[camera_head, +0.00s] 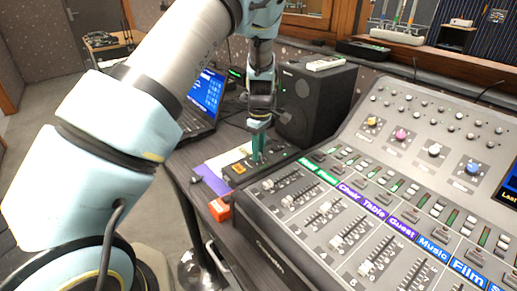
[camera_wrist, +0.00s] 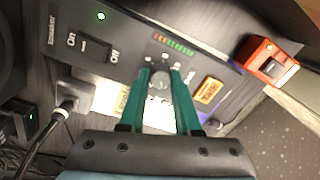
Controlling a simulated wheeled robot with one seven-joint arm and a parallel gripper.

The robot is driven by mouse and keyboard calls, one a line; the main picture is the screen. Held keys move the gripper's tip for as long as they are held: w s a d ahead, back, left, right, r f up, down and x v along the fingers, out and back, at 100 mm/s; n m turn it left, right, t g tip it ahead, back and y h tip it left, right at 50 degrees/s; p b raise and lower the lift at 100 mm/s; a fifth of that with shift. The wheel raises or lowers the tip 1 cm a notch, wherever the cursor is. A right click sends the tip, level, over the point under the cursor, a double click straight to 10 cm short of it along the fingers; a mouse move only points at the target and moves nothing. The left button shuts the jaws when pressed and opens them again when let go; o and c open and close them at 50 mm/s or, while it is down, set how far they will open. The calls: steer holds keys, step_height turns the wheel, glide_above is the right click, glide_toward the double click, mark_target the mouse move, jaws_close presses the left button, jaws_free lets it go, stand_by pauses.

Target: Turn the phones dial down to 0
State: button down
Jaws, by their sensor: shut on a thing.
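The phones dial (camera_wrist: 159,83) appears as a small round grey knob between my fingertips in the wrist view; its label and setting are not readable. It sits on a dark control box (camera_wrist: 125,75), which also shows in the head view (camera_head: 228,181) on the desk. My gripper (camera_wrist: 161,72) has two green fingers pointing down at the box, shut on the dial. In the head view my gripper (camera_head: 258,150) stands over the box, and the dial is hidden there.
A red-orange box (camera_head: 219,210) lies by the control box. A large mixing console (camera_head: 300,240) with faders stands right. A black speaker (camera_head: 313,103) and a laptop (camera_head: 203,95) stand behind. A speaker on/off switch (camera_wrist: 84,46) is left in the wrist view.

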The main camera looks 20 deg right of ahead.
steer(key=shift+n, duration=0.8)
steer(key=c, duration=0.6)
jaws_free()
step_height(320, 180, up, 11)
steer(key=b, duration=0.1)
steer(key=shift+w+d+b, duration=0.2)
steer(key=shift+w+b, duration=0.05)
steer(key=shift+b, duration=0.1)
steer(key=shift+f, duration=0.15)
